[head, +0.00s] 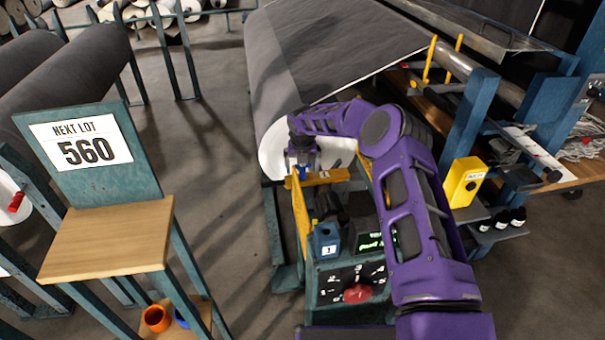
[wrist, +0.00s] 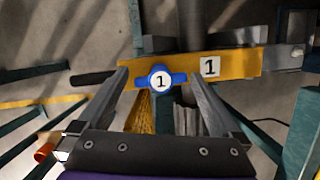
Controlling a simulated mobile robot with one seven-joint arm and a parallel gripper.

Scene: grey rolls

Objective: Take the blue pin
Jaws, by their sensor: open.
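The blue pin (wrist: 161,80) has a round head with a white disc marked 1 and side lugs. It sits at a yellow bar (wrist: 235,65) that carries a white label 1. In the head view the bar (head: 332,177) crosses in front of the large grey roll, and the pin is mostly hidden by my arm. My gripper (wrist: 158,77) is open, with one finger on each side of the pin's head. A gap shows between each finger and the head. In the head view my gripper (head: 302,165) is over the bar's left part.
A blue block marked 1 (head: 327,240) stands on a console with a red knob (head: 357,293). A yellow box (head: 464,182) and a rack stand to the right.

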